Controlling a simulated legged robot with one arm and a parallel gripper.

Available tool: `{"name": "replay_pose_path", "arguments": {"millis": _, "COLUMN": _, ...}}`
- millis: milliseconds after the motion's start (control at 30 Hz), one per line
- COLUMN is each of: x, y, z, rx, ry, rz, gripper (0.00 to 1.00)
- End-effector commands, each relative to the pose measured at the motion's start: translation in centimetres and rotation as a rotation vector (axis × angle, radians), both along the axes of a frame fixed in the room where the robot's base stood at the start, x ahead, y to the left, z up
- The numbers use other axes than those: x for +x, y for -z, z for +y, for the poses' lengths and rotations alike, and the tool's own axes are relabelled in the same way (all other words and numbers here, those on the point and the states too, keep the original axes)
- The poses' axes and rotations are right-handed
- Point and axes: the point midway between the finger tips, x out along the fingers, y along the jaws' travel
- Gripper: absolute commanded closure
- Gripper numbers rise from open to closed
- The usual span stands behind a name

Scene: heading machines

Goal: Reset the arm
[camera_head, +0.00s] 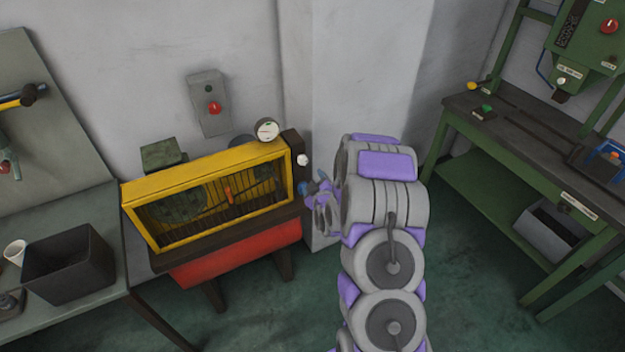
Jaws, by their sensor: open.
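My arm (385,245), grey with purple parts, rises from the bottom of the head view, right of the middle. It bends left at the top. My gripper (318,188) is at its left end, small and partly hidden by the arm's own links. It is open, and I see nothing held in it. It appears just right of the yellow-framed machine (140,212), near a white knob (302,160) on that machine's right side. I cannot tell whether they touch.
A red lower body (240,255) carries the yellow-framed machine. A dark bin (70,265) and a white cup (15,250) stand on the left table. A green workbench (480,165) stands at right. A wall box with a red knob (213,108) hangs behind. Green floor (475,300) is clear between.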

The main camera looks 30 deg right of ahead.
Motion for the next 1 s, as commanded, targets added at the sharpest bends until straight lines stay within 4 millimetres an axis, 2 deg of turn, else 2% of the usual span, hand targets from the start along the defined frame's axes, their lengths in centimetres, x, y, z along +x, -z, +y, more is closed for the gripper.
{"name": "replay_pose_path", "arguments": {"millis": 633, "x": -0.1, "y": -0.3, "z": 0.4, "rx": 0.01, "ry": -0.004, "rz": 0.013, "gripper": 0.34}}
{"name": "replay_pose_path", "arguments": {"millis": 833, "x": -0.8, "y": -1.8, "z": 3.0, "rx": 0.087, "ry": -0.027, "rz": 0.127, "gripper": 0.34}}
{"name": "replay_pose_path", "arguments": {"millis": 1000, "x": -3.2, "y": -3.5, "z": 6.1, "rx": 0.178, "ry": -0.029, "rz": 0.282, "gripper": 0.34}}
